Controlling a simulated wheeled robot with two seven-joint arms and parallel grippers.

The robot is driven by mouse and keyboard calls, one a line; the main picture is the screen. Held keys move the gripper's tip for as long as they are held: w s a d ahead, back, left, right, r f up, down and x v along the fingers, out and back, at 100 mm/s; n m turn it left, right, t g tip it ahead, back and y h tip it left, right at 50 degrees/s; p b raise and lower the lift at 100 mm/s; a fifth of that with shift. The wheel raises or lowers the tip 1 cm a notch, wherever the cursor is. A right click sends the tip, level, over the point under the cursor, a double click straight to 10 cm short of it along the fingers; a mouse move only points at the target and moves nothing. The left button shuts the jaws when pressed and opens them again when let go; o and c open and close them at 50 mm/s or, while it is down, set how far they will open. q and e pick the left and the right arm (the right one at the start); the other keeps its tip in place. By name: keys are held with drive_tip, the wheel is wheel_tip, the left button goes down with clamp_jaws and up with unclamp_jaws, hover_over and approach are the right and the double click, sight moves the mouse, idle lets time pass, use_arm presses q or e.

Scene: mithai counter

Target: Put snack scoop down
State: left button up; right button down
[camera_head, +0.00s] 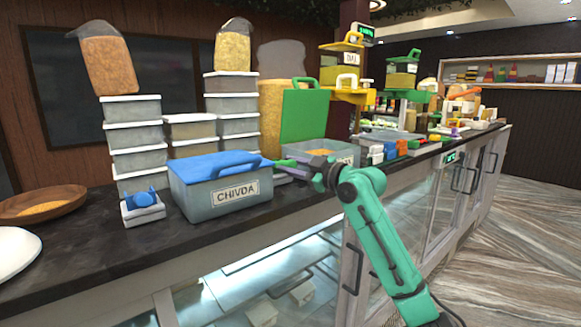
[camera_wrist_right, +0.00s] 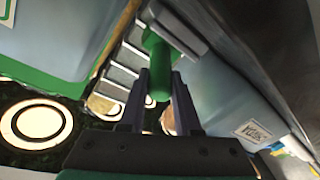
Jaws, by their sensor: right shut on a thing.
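My right gripper (camera_head: 306,163) is shut on the green handle of the snack scoop (camera_head: 287,163), just right of the CHIVDA box. In the right wrist view the green handle (camera_wrist_right: 157,55) stands between the two dark fingers of my right gripper (camera_wrist_right: 156,88). A grey part beside the handle's far end is probably the scoop's body; its full shape is hidden. I cannot tell whether the scoop touches the counter. My left gripper is not in view.
The CHIVDA box (camera_head: 222,198) with a blue lid stands on the dark counter (camera_head: 95,255). A small scale (camera_head: 142,207) holds a blue item at its left. Stacked tubs (camera_head: 135,135) stand behind. An open box (camera_head: 330,150) with a raised green lid is behind my gripper.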

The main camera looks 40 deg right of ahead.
drive_tip(key=shift+w+f, duration=0.15)
drive_tip(key=shift+w, duration=0.05)
drive_tip(key=c, duration=0.6)
unclamp_jaws()
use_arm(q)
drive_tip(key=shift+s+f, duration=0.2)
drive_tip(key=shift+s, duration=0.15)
use_arm(e)
drive_tip(key=shift+s, duration=0.1)
drive_tip(key=shift+r, duration=0.2)
drive_tip(key=s+b, duration=0.2)
drive_tip(key=s+f+b, duration=0.1)
drive_tip(key=s, duration=0.1)
drive_tip(key=shift+d+b, duration=0.3)
use_arm(q)
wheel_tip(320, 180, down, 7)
drive_tip(key=b, duration=0.3)
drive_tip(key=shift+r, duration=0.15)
use_arm(e)
drive_tip(key=s, duration=0.5)
drive_tip(key=s+d+r, duration=0.1)
drive_tip(key=s, duration=0.1)
drive_tip(key=shift+s+d, duration=0.1)
drive_tip(key=shift+s, duration=0.3)
